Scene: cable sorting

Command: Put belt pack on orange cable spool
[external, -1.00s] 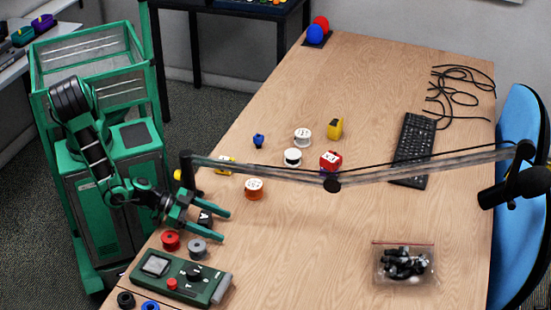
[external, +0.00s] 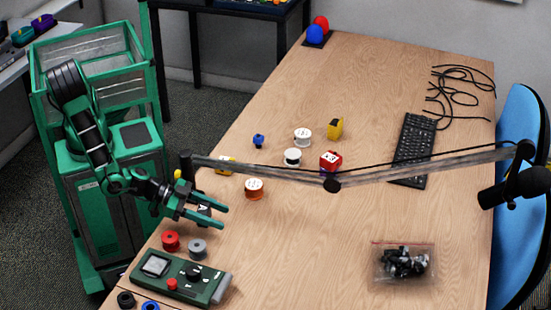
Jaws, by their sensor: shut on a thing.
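The belt pack (external: 204,209) is a small black block with a white mark. My gripper (external: 222,216) is shut on it, with its green fingers pointing right over the table's left side. The pack seems a little above the table, partly hidden by the fingers. The orange cable spool (external: 254,190), with a white top, stands upright on the table, up and to the right of my gripper and apart from it. Nothing lies on the spool.
A microphone boom (external: 430,168) stretches across the table just above the orange spool. A red spool (external: 170,241), a grey spool (external: 198,248) and a green meter (external: 182,278) lie nearer.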

